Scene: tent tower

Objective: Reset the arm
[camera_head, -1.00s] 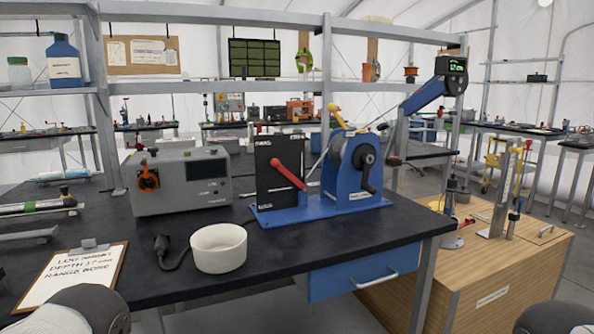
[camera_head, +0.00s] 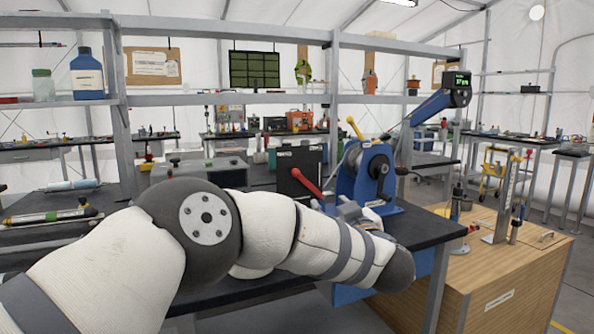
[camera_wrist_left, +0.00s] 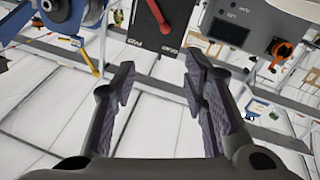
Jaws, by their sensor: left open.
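My left arm (camera_head: 215,235) reaches in from the left across the bench front in the head view. Its wrist hides my left gripper's fingertips there. In the left wrist view my left gripper (camera_wrist_left: 160,78) is open, its two dark fingers apart with nothing between them. Past the fingers, in a turned-over picture, are a black panel (camera_wrist_left: 150,42) with a red lever (camera_wrist_left: 155,12) and the blue winch (camera_wrist_left: 70,14). In the head view the black panel (camera_head: 300,158), red lever (camera_head: 307,183) and blue winch (camera_head: 362,172) stand just behind my left wrist. My right gripper is out of view.
A grey instrument box (camera_head: 215,172) is partly hidden behind my left arm; it also shows in the left wrist view (camera_wrist_left: 250,22). A wooden cabinet (camera_head: 490,265) stands right of the bench. A shelf post (camera_head: 122,120) rises at the left.

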